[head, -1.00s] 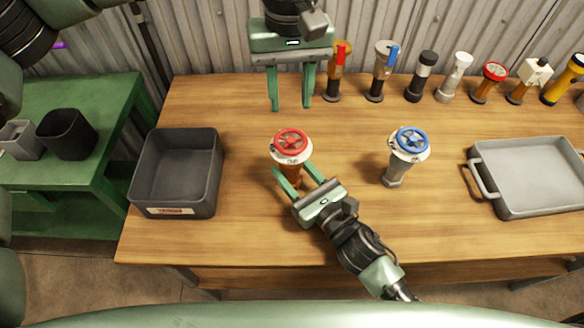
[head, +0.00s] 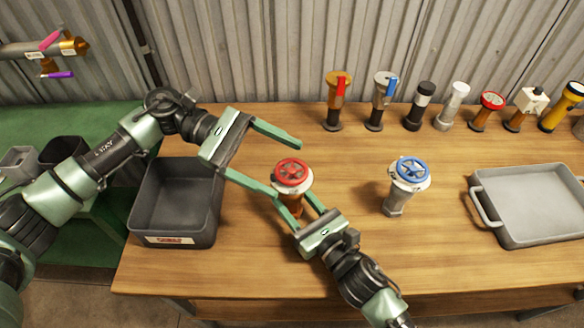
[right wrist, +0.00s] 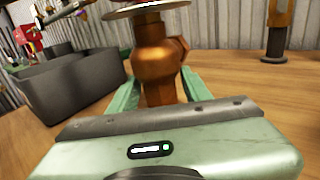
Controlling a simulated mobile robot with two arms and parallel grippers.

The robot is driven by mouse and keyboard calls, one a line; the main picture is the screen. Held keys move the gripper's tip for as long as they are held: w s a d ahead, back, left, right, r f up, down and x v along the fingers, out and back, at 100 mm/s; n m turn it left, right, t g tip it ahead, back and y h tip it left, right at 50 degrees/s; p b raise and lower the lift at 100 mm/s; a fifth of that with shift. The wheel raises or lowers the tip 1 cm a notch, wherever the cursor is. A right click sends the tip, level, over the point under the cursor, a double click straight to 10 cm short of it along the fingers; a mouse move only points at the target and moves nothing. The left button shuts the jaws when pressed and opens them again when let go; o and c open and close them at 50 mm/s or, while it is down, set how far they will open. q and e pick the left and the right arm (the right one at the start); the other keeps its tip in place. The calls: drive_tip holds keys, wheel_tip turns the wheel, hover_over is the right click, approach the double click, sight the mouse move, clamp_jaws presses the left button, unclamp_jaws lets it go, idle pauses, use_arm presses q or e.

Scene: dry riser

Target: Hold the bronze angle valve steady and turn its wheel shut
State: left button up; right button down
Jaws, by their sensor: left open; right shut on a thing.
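The bronze angle valve (head: 297,207) stands upright on the wooden table with its red wheel (head: 292,172) on top, above a pale disc. In the right wrist view its bronze body (right wrist: 156,70) fills the space between the fingers. My right gripper (head: 296,209) is shut on that body, below the wheel. My left gripper (head: 288,170) reaches in from the left, open, with one finger behind the wheel and one in front-left of it. I cannot tell whether its fingers touch the wheel.
A second valve with a blue wheel (head: 412,172) stands to the right. A dark bin (head: 148,222) is at the left and a grey tray (head: 481,211) at the right. Several fittings, including a red-handled valve (head: 335,101), line the back edge.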

sight(292, 169)
use_arm(q)
drive_tip(key=w+a+f+n+t+h, duration=0.2)
drive_tip(key=a+f+n+t+h, duration=0.25)
drive_tip(key=a+n, duration=0.35)
drive_tip(key=shift+m+t+y, duration=0.25)
drive_tip(key=shift+m, duration=0.15)
drive_tip(key=d, duration=1.1)
drive_tip(key=c, duration=1.4)
